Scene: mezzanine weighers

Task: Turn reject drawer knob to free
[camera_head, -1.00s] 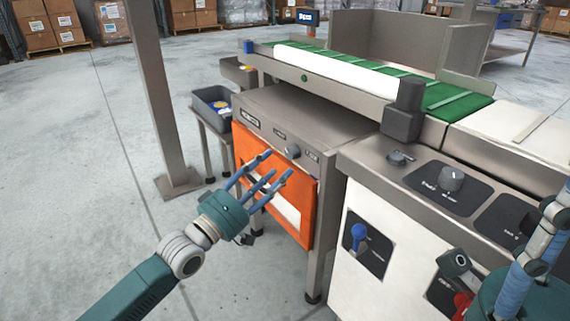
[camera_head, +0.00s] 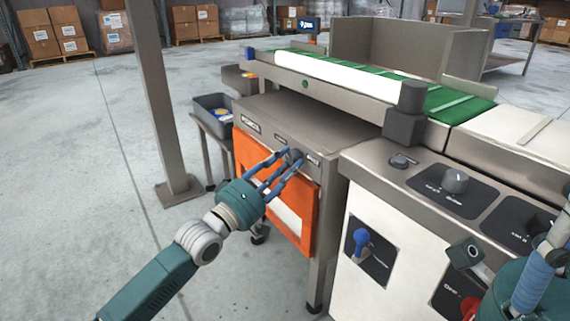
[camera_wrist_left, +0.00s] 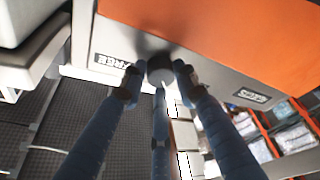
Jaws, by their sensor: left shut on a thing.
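The reject drawer knob (camera_head: 293,155) is a round grey knob on the grey front strip above the orange drawer front (camera_head: 305,205). My left gripper (camera_head: 283,168) is at the knob, its blue fingers closed around it. In the left wrist view the knob (camera_wrist_left: 160,69) sits between the fingertips (camera_wrist_left: 158,80), with a finger on each side. Dark labels flank the knob, too small to read surely, and its pointer direction is hidden. My right gripper (camera_head: 535,275) shows only in part at the right edge; its fingertips are not clear.
A weigher cabinet with dials (camera_head: 455,181) and a blue-handled switch (camera_head: 361,238) stands right of the drawer. A green and white conveyor (camera_head: 350,72) runs above. A grey bin (camera_head: 214,107) and a steel post (camera_head: 158,100) stand left. The floor in front is open.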

